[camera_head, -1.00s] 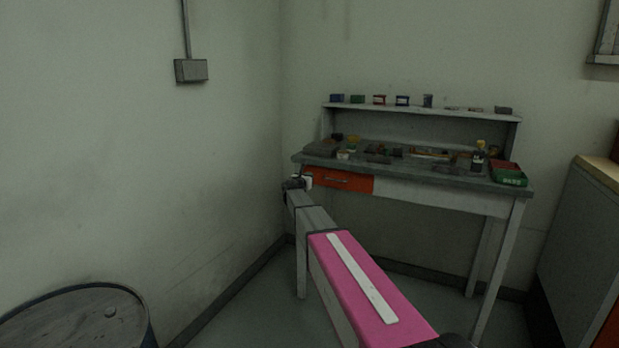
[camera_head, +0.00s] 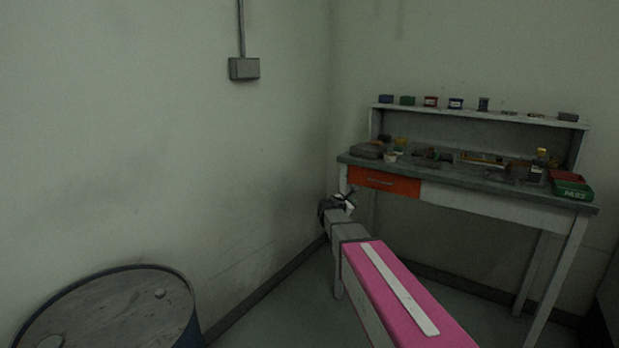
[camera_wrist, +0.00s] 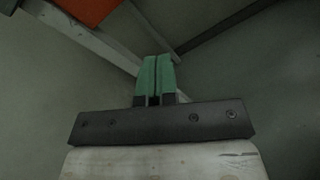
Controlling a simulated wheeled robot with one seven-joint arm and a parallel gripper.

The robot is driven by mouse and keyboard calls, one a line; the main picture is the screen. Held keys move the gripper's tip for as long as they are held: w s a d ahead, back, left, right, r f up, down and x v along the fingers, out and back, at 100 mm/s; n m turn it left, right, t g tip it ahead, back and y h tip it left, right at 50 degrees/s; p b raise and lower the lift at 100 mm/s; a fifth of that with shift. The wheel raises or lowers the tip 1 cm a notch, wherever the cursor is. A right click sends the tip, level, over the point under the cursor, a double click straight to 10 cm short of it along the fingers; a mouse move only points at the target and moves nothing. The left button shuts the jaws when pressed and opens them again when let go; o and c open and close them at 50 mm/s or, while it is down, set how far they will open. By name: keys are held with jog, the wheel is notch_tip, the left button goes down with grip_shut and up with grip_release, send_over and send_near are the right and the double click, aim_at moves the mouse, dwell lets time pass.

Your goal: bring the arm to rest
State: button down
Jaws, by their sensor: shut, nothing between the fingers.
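My arm, with a pink panel and a white stripe, reaches from the bottom right of the head view toward the workbench. My gripper (camera_head: 347,200) is at its far end, small in that view, in front of the bench's left leg and below the orange drawer. In the wrist view my gripper (camera_wrist: 157,77) shows its two green fingers side by side, shut, with nothing held. No gate valve is in view.
The workbench (camera_head: 480,185) stands against the back wall, with an orange drawer (camera_head: 384,182), small boxes and a green bin (camera_head: 572,190). A drum (camera_head: 120,310) stands at the lower left. A wall box (camera_head: 244,68) is on the left wall. Floor between drum and bench looks clear.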

jog(key=s+d+f+m+g+y, duration=0.25)
jog(key=s+f+m+g, duration=0.25)
jog(key=s+f+m, duration=0.55)
jog(key=s+a+f+m+g+y, duration=0.1)
jog(key=s+m, duration=0.3)
jog(key=s, duration=0.4)
jog(key=s+a+f+m+g+y, duration=0.2)
jog(key=s+f+m+g+y, duration=0.1)
jog(key=s, duration=0.5)
jog(key=s+a+f+m+g+y, duration=0.2)
jog(key=s+f+m+y, duration=0.2)
jog(key=s, duration=0.5)
jog(key=shift+f+m, duration=0.2)
jog(key=shift+m, duration=0.55)
